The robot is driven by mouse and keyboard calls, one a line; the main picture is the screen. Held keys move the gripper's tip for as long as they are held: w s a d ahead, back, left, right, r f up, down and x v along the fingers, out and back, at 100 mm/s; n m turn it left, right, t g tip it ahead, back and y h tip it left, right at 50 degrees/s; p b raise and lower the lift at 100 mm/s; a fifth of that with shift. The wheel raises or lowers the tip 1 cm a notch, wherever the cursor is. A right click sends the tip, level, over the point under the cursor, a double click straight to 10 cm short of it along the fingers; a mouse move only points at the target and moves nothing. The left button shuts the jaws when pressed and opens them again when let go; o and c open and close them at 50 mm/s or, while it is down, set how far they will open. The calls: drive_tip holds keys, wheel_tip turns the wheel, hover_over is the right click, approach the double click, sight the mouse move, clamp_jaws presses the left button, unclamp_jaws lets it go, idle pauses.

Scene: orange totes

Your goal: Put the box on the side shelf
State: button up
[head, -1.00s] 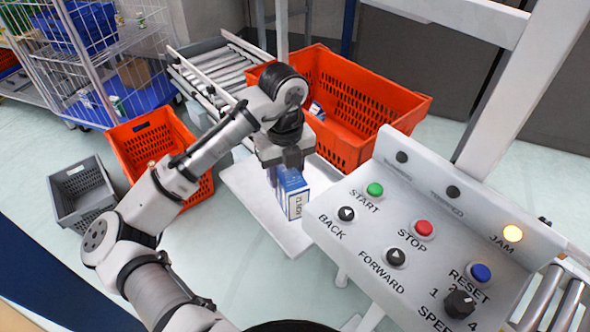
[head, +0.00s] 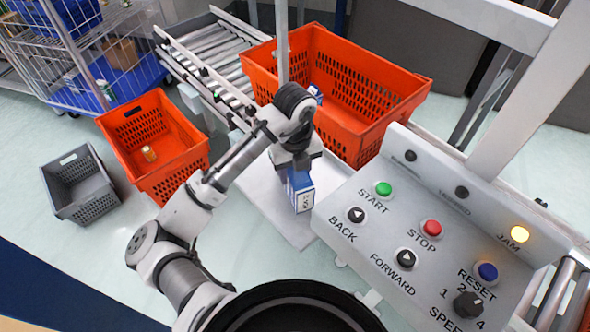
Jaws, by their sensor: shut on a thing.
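A blue and white box (head: 301,193) hangs below my gripper (head: 293,165), which is shut on its top. The fingertips are partly hidden by the wrist. The box is upright, over the pale side shelf (head: 262,195) beside the conveyor. I cannot tell whether the bottom of the box touches the shelf surface. The bare part of the shelf shows to the left of the box and in front of it.
An orange tote (head: 378,125) with a small blue and white item stands on the conveyor behind the shelf. A control panel (head: 400,200) is close on the right. Another orange tote (head: 190,165) and a grey crate (head: 98,205) stand on the floor at left.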

drive_tip(key=shift+f, duration=0.2)
drive_tip(key=o, duration=1.2)
drive_tip(key=shift+r, duration=0.1)
drive_tip(key=shift+r, duration=0.1)
wheel_tip(320, 180, up, 12)
drive_tip(key=shift+r+b, duration=0.1)
drive_tip(key=shift+b, duration=0.25)
